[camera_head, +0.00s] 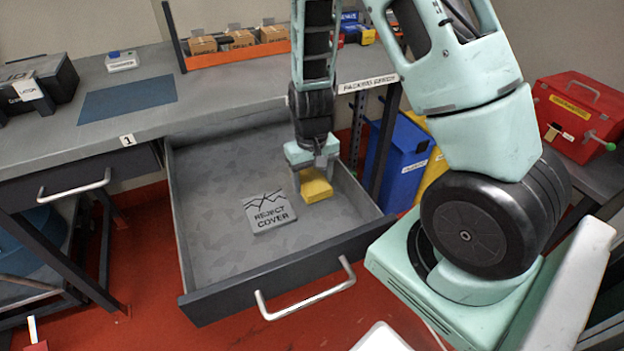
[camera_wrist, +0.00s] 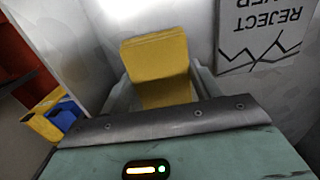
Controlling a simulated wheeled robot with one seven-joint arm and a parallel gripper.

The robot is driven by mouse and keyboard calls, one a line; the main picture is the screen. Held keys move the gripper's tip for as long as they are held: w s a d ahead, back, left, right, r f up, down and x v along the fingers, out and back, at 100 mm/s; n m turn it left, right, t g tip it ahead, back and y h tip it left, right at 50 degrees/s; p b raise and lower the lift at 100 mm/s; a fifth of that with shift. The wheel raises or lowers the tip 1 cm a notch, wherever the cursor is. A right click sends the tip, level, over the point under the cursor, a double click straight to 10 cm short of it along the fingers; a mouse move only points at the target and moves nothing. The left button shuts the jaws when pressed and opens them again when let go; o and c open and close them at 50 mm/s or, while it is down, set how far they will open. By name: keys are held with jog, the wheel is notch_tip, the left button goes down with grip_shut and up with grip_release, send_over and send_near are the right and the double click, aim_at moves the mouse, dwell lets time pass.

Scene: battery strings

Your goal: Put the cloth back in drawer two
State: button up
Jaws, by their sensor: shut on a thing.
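The yellow cloth (camera_head: 315,188) is a folded block inside the open drawer (camera_head: 215,205). My gripper (camera_head: 313,168) reaches down into the drawer at its right part and is shut on the cloth. In the wrist view the cloth (camera_wrist: 158,68) stands out between the fingers. I cannot tell whether the cloth touches the drawer floor. The drawer's own number label is not visible; a label "1" sits on the bench edge above the shut drawer to the left.
A grey "REJECT COVER" plate (camera_head: 268,212) lies in the drawer just left of the cloth; it also shows in the wrist view (camera_wrist: 262,32). The drawer's left and back floor is clear. A blue bin (camera_head: 402,160) stands right of the drawer. A red toolbox (camera_head: 580,115) sits far right.

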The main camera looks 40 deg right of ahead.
aim_at(312, 180)
jog(key=shift+f, duration=0.25)
jog(key=o, duration=1.1)
notch_tip(312, 180, up, 12)
jog(key=p, duration=0.2)
jog(key=s+a+r+n+y, duration=0.1)
jog(key=s+a+r+n, duration=0.1)
jog(key=a, duration=0.4)
jog(key=s+a+r+n, duration=0.2)
jog(key=a+r, duration=0.1)
jog(key=a, duration=0.4)
jog(key=s+a+r+n, duration=0.2)
jog(key=s+a+n, duration=0.1)
jog(key=s, duration=0.4)
jog(key=s+a+r+n, duration=0.1)
jog(key=s+a+n, duration=0.2)
jog(key=s+a, duration=0.3)
jog(key=shift+s+a+r+n, duration=0.25)
jog(key=shift+s+r+n, duration=0.1)
jog(key=shift+s+n, duration=0.05)
